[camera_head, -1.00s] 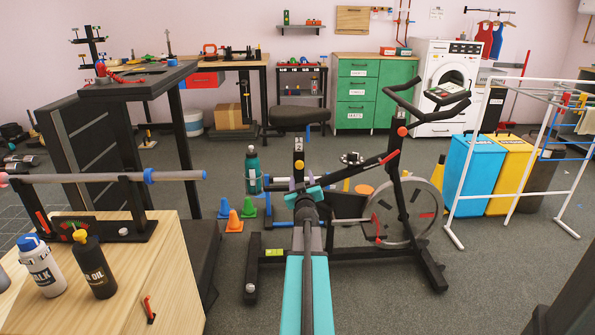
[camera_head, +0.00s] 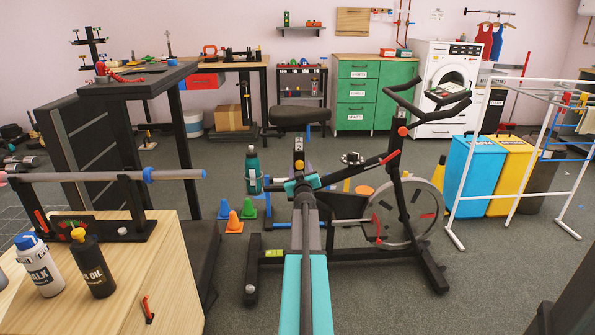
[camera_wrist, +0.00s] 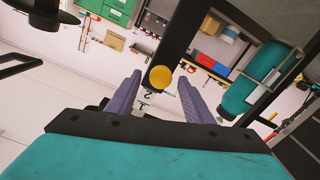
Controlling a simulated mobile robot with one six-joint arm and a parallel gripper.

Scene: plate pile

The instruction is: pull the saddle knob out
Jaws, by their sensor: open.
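The saddle knob (camera_head: 299,165) is a round yellow knob on the black seat post of the exercise bike, under the black saddle (camera_head: 300,115). In the wrist view the knob (camera_wrist: 160,77) shows between the tips of my two purple fingers. My gripper (camera_head: 300,177) is open, just below and in front of the knob in the head view. The fingers stand on either side of the knob in the wrist view, with a gap on each side. I cannot tell how deep the knob sits between them. My teal wrist hides the lower post.
The bike's handlebar (camera_head: 440,97) and flywheel (camera_head: 410,212) stand to the right. A teal bottle (camera_head: 252,170) is just left of the post. Small cones (camera_head: 234,222) lie on the floor at left. A wooden cabinet (camera_head: 110,285) fills the front left.

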